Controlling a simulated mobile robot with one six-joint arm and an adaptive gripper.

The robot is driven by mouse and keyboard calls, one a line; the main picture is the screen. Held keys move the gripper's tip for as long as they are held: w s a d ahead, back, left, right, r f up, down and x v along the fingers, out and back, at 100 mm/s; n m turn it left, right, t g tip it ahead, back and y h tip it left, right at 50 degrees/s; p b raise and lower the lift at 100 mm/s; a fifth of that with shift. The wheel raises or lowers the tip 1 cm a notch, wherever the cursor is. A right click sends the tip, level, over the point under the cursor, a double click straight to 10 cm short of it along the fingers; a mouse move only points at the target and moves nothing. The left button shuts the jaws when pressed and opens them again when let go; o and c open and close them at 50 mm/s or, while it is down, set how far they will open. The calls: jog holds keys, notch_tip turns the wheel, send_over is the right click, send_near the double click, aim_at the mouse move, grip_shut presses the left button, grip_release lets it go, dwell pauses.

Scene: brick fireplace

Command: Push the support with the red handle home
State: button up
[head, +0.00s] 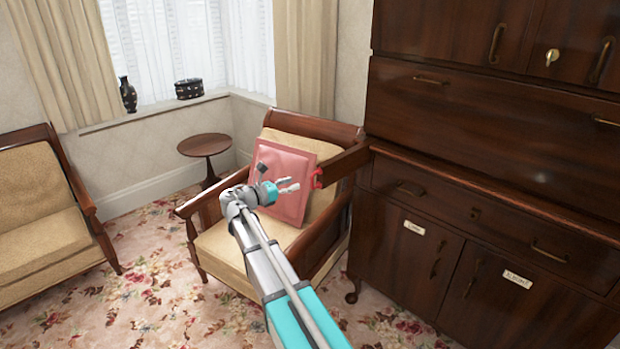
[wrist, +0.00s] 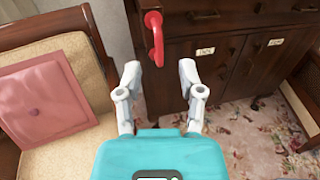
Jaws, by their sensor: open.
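The support (head: 343,165) is a dark wooden bar that sticks out from the left part of the bureau (head: 470,200), just above its drawer. Its red handle (head: 317,178) is on the front end. In the wrist view the red handle (wrist: 157,40) hangs as a loop at top centre, beyond my fingertips. My gripper (head: 290,185) is open and empty, just left of the handle in the head view. In the wrist view my gripper (wrist: 160,76) has its two fingers spread, with the handle roughly between their lines. I see no contact with the handle.
An armchair (head: 215,245) with a pink cushion (head: 283,180) stands close beside the support, under my arm. A round side table (head: 203,145) is behind it. A sofa (head: 40,235) is at the left. Flowered carpet (head: 160,300) lies open in front.

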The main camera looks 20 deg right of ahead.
aim_at(312, 175)
jog(key=d, duration=0.2)
jog(key=w+d, duration=0.1)
jog(key=d, duration=0.5)
jog(key=shift+w+d, duration=0.1)
jog(key=shift+w, duration=0.05)
grip_shut()
dwell(0.4)
